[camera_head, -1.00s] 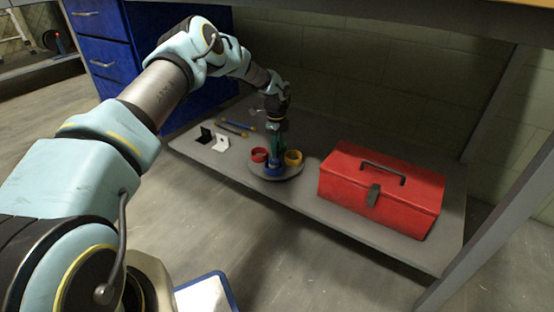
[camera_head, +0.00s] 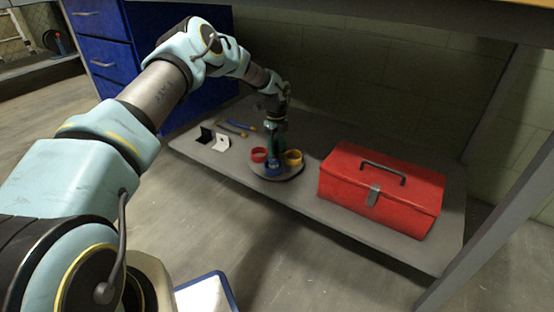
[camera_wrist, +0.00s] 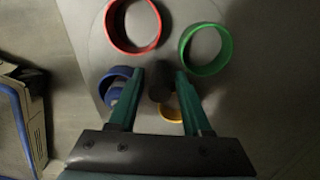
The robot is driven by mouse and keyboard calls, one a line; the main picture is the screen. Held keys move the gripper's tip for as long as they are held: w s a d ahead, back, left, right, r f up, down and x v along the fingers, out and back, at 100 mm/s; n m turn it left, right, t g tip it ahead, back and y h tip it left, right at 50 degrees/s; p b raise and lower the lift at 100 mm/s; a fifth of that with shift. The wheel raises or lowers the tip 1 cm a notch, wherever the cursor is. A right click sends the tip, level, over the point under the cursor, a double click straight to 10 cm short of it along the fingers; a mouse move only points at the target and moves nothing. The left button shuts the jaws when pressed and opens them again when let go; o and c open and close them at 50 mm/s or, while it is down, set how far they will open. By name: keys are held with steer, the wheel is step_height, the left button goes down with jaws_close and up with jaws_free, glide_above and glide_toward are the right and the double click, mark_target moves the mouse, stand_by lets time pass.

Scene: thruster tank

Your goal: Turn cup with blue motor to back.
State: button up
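A round grey turntable (camera_head: 289,176) stands on the low shelf and carries coloured cups. The blue cup (camera_head: 272,172) is at the front in the head view. In the wrist view the blue cup (camera_wrist: 111,82) is at the left, with a small bluish item inside, partly hidden by a finger. The red cup (camera_wrist: 127,47), green cup (camera_wrist: 222,62) and yellow cup (camera_wrist: 170,112) sit around a dark central post (camera_wrist: 160,84). My gripper (camera_wrist: 160,76) is open above the turntable. Its green fingers lie on either side of the post; I cannot tell whether they touch it.
A red toolbox (camera_head: 381,188) stands close to the right of the turntable. A black item (camera_head: 205,134), a white item (camera_head: 221,143) and thin tools (camera_head: 232,130) lie to the left. The tabletop overhead limits height. Blue drawers (camera_head: 105,45) stand at the left.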

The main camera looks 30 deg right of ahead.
steer(key=shift+r, duration=0.1)
steer(key=shift+r+p, duration=3)
steer(key=shift+r, duration=1.45)
steer(key=shift+f, duration=0.15)
